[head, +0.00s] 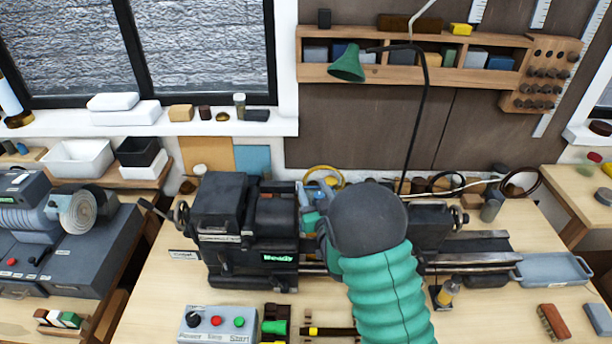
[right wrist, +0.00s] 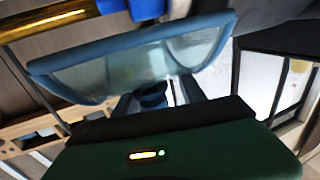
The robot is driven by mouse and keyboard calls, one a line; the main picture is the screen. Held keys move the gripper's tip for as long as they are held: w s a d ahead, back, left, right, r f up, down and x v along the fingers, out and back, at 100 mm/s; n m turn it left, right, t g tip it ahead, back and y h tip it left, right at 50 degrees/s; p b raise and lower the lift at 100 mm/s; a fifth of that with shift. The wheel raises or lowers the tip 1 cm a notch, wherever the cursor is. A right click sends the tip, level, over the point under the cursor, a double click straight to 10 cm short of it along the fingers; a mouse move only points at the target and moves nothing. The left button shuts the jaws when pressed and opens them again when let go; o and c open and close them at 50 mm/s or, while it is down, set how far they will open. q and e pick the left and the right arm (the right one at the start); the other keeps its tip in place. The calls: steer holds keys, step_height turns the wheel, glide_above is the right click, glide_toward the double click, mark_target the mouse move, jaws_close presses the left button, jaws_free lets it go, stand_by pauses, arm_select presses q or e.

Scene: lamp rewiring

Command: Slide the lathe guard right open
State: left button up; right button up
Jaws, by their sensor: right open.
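The lathe (head: 232,215) stands on the bench, with its headstock at left and its bed running right. The lathe guard, a clear panel with a blue rim, fills the upper middle of the right wrist view (right wrist: 140,72). In the head view a small part of the guard (head: 317,190) shows just right of the headstock; my right arm hides the rest. My right gripper (head: 322,236) is open, close to the guard on its near side. Its fingertips are mostly hidden, and I cannot tell whether they touch the guard. My left gripper is not in view.
A grey control box (head: 217,323) with buttons sits in front of the headstock. A green lamp (head: 347,64) hangs behind the lathe. A grinder (head: 75,215) stands at left.

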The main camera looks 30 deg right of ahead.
steer(key=shift+w+d+f, duration=0.1)
steer(key=shift+w+d, duration=0.1)
steer(key=shift+d, duration=0.05)
steer(key=shift+s+d, duration=0.1)
steer(key=shift+d, duration=0.1)
steer(key=shift+s+d, duration=0.1)
steer(key=shift+s, duration=0.15)
steer(key=shift+s+r, duration=0.25)
steer(key=shift+s, duration=0.05)
steer(key=shift+c, duration=1)
steer(key=shift+s+r, duration=0.1)
steer(key=shift+c, duration=1.2)
steer(key=shift+w+a, duration=0.25)
steer(key=shift+a, duration=0.3)
jaws_close()
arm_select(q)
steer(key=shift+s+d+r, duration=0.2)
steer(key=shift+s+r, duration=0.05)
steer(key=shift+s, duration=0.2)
arm_select(e)
steer(key=shift+s+d, duration=0.15)
steer(key=shift+d, duration=0.15)
steer(key=shift+a, duration=0.1)
